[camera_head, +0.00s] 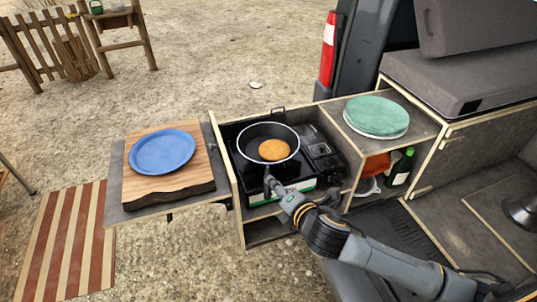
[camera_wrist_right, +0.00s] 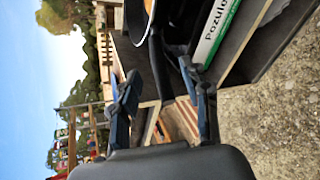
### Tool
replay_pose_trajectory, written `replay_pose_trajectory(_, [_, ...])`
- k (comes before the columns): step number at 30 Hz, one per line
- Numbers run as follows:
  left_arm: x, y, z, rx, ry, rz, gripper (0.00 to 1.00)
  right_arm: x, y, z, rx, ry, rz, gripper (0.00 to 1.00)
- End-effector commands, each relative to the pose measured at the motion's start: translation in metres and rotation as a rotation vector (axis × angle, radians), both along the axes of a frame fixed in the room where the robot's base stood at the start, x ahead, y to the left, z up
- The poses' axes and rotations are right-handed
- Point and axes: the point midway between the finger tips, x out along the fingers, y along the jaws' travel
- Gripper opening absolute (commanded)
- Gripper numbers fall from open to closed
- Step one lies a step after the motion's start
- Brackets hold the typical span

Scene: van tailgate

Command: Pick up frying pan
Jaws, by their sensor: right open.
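The black frying pan (camera_head: 251,147) with a pale rim sits on the camping stove (camera_head: 315,146) and has a round golden pancake (camera_head: 273,150) in it. Its handle points towards the front edge of the stove. My right gripper (camera_head: 272,183) is at the handle, its arm coming in from the lower right. In the right wrist view my right gripper (camera_wrist_right: 158,75) is open, with one finger on each side of the dark pan handle (camera_wrist_right: 156,62). I cannot tell whether either finger touches it. My left gripper is not in view.
A blue plate (camera_head: 162,152) lies on a wooden board (camera_head: 194,187) to the left of the stove. Green plates (camera_head: 376,115) are stacked on the right-hand cabinet top. A green bottle (camera_head: 400,168) stands in the compartment below. The stove compartment has wooden side walls.

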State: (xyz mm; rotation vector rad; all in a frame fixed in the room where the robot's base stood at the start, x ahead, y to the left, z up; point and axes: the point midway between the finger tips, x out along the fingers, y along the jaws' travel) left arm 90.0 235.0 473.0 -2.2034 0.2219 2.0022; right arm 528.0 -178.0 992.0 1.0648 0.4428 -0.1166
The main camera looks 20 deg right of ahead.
Motion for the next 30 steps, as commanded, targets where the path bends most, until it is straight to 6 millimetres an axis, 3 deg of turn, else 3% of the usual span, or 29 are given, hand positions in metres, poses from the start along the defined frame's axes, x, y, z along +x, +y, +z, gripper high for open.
replay_pose_trajectory(3, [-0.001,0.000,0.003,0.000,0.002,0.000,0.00,0.015,0.002,-0.006,0.002,0.000,-0.001,0.47])
replay_pose_trajectory(11, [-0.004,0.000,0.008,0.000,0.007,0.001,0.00,0.031,0.004,-0.010,0.002,0.000,-0.001,0.47])
replay_pose_trajectory(19, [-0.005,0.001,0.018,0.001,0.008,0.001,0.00,0.065,0.006,-0.022,0.002,0.002,0.000,0.47])
replay_pose_trajectory(30, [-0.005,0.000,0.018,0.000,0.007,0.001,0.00,0.072,0.007,-0.027,0.001,0.001,0.000,0.44])
